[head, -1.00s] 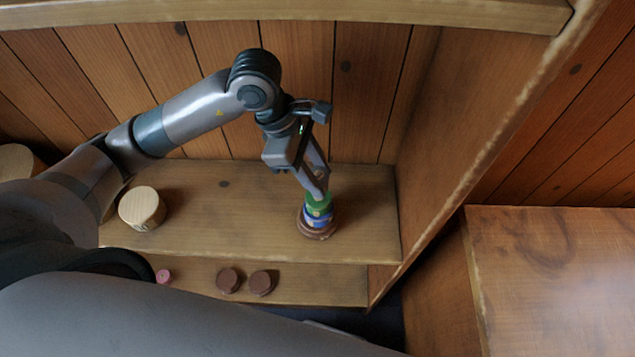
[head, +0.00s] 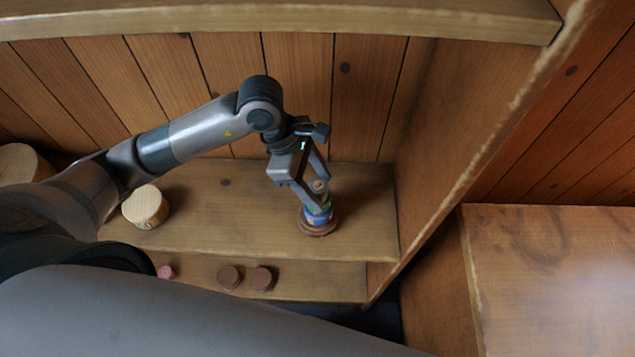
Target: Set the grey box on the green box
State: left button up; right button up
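A stack stands on the upper shelf board, with a wide brown round base (head: 318,229) at the bottom and a blue piece (head: 319,217) above it. Only a little green (head: 325,207) shows above the blue, partly hidden by my fingers; I take it as the green box. A small round grey-tan piece (head: 319,186) sits at the top, between my fingers; it may be the grey box. My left gripper (head: 321,196) points down at the top of the stack, with its fingers spread to either side of the grey-tan piece. My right gripper is not in view.
A pale wooden cylinder (head: 146,206) stands left on the upper board (head: 240,215). Two brown round pieces (head: 229,277) and a pink one (head: 166,272) are on the lower board. A side wall (head: 430,150) rises right of the stack. The board between cylinder and stack is clear.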

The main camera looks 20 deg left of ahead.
pick_arm(q)
jog(key=shift+r, duration=0.15)
jog(key=shift+a+r, duration=0.1)
jog(key=shift+r, duration=0.1)
jog(key=b+v, duration=0.4)
jog(key=v, duration=0.7)
jog(key=shift+r, duration=0.25)
dwell(0.6)
